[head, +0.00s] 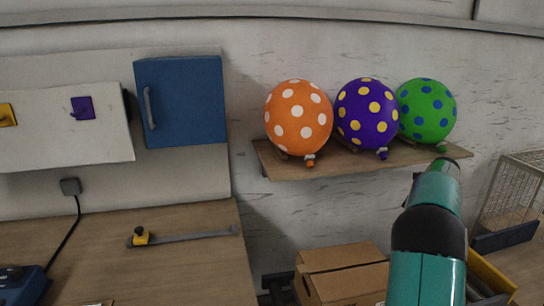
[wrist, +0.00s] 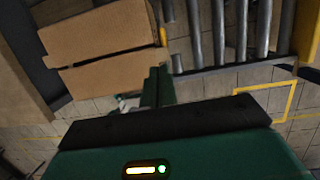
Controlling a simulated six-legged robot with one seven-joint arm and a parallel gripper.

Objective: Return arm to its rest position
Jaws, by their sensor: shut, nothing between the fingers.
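My gripper shows in the wrist view, where its green fingers (wrist: 156,88) are together with nothing between them. It hangs above the floor beside a cardboard box. In the head view my teal and black arm rises from the bottom right, in front of the wall shelf's right end. The gripper's fingers cannot be made out in the head view.
Orange (head: 299,117), purple (head: 367,113) and green (head: 427,110) dotted balloons sit on a wooden shelf (head: 350,168). A cardboard box (head: 345,272) is below; it also shows in the wrist view (wrist: 100,45) beside metal rollers (wrist: 218,30). A blue cabinet (head: 185,105) hangs left above a desk (head: 190,265).

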